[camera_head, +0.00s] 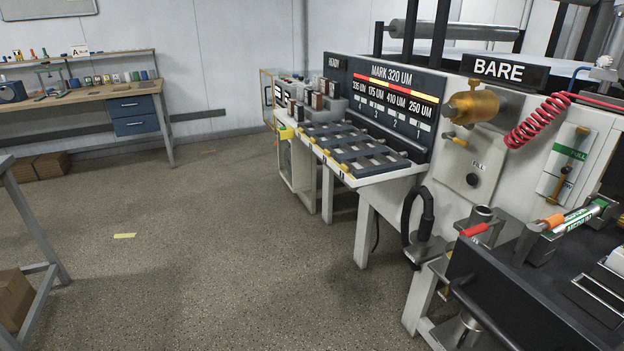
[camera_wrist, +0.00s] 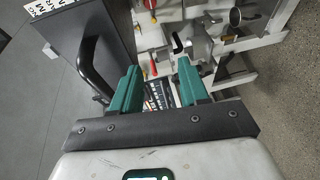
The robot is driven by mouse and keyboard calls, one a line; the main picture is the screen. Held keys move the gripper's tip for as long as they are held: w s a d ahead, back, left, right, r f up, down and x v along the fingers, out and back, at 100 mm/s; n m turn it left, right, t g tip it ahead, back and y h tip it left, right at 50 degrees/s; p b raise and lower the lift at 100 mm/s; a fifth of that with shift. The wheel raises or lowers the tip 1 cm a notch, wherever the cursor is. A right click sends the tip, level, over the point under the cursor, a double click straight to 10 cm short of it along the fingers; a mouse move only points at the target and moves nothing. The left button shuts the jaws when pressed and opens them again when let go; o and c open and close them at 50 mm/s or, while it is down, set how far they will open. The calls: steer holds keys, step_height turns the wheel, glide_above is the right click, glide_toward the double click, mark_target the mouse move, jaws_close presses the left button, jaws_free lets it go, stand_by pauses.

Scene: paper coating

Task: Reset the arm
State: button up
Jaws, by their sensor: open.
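My gripper (camera_wrist: 158,88) shows in the wrist view with two green fingers spread apart. It is open and nothing is between the fingertips. It points at a grey cabinet, machine frame and fittings, and it appears apart from them. My arm and gripper do not show in the head view.
The coating machine (camera_head: 490,150) fills the right, with a slotted tray rack (camera_head: 365,168) and a red coiled hose (camera_head: 537,122). A workbench (camera_head: 90,95) stands at the back left. A table frame (camera_head: 35,265) stands at the left edge.

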steer(key=s+d+f+m+g+y+p, duration=0.1)
steer(key=s+d+f+m+g+y, duration=0.1)
steer(key=s+d+f+g+y, duration=0.3)
steer(key=d+f+m+g+y, duration=0.1)
steer(key=d+f+m, duration=0.1)
steer(key=f, duration=0.6)
steer(key=s+a+f+m+g+y+p, duration=0.1)
steer(key=s+a+f+m+g+y, duration=0.1)
steer(key=s+f+y, duration=0.4)
steer(key=shift+s+a+f+m+g+y, duration=0.25)
steer(key=shift+s+f+m+g+y, duration=0.2)
steer(key=shift+s+m, duration=0.5)
steer(key=shift+s, duration=0.15)
steer(key=shift+c, duration=0.2)
